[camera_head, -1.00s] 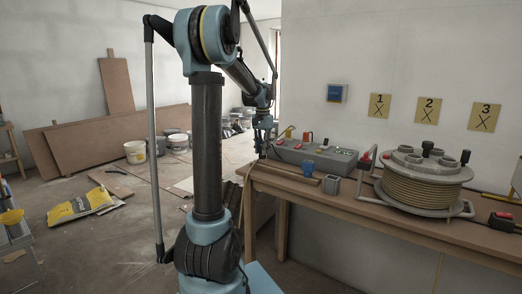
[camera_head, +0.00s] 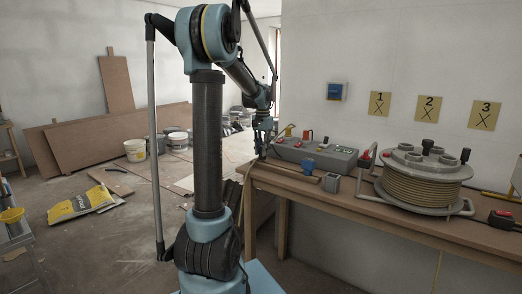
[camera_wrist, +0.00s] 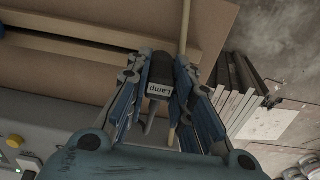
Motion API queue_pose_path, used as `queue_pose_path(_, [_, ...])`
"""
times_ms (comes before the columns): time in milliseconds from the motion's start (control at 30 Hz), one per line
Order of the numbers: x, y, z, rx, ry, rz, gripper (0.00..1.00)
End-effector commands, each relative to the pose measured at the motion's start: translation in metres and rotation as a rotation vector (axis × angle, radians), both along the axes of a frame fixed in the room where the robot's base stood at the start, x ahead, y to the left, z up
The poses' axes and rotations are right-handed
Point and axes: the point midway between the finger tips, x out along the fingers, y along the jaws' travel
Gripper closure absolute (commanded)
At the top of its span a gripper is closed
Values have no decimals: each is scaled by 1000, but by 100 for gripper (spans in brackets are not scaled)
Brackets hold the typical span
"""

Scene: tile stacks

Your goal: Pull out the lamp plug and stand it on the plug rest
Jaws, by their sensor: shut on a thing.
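The lamp plug (camera_wrist: 161,72) is dark with a white label reading "Lamp". In the wrist view it sits between the fingers of my gripper (camera_wrist: 161,66), which are shut on it. In the head view my gripper (camera_head: 262,146) is at the left end of the workbench, beside the grey socket box (camera_head: 318,157); the plug is too small to make out there. A wooden rail (camera_head: 293,172) lies along the bench in front of the box. I cannot tell for sure which piece is the plug rest.
A cable reel (camera_head: 422,182) fills the bench further right. A tan cord or rod (camera_wrist: 185,25) runs close to my fingers.

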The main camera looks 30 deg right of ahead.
Motion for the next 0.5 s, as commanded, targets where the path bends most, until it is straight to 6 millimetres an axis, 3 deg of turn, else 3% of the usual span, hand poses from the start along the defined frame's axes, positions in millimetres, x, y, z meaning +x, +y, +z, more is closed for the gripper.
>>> queue_pose_path(500, [0,0,-8,0,0,0,100])
